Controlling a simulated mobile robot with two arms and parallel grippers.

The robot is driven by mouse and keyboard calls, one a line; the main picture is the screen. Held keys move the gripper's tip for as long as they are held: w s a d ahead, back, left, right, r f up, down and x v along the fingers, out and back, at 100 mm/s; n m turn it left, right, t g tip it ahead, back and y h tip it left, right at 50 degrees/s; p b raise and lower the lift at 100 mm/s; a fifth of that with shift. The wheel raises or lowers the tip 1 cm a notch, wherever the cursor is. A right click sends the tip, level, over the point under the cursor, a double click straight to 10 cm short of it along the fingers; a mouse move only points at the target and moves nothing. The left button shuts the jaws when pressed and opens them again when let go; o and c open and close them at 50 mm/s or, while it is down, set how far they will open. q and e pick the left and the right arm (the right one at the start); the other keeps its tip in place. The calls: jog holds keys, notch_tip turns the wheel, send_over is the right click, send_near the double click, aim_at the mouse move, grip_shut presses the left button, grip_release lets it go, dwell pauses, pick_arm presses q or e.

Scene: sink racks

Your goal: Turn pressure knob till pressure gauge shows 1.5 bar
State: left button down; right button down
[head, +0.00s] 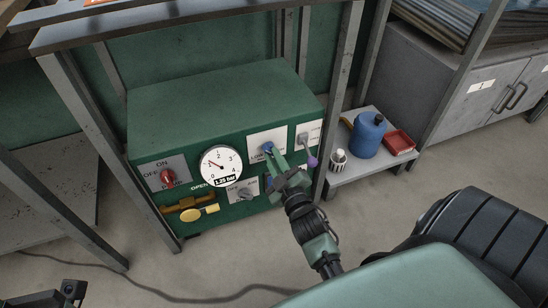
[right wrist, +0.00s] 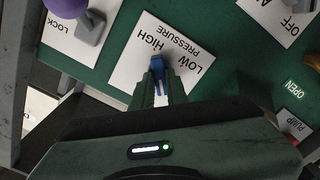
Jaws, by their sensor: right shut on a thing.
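The blue pressure knob (head: 268,147) sits on a white plate to the right of the gauge. In the right wrist view the knob (right wrist: 158,66) is on the plate (right wrist: 130,60) marked LOW, HIGH and PRESSURE. My right gripper (head: 273,157) is shut on the knob, its fingers partly covering it. My left gripper (head: 72,290) shows only partly at the lower left.
A red switch (head: 167,177), a yellow handle (head: 198,212) and a grey knob (head: 243,193) are on the same panel. A purple-ended lever (head: 312,160) is close right of my gripper. A blue canister (head: 367,136) and red tray (head: 398,142) stand on a low shelf.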

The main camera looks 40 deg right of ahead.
jog(key=m+p, duration=0.2)
jog(key=p, duration=0.1)
jog(key=shift+m, duration=0.4)
jog(key=c, duration=1.4)
grip_release()
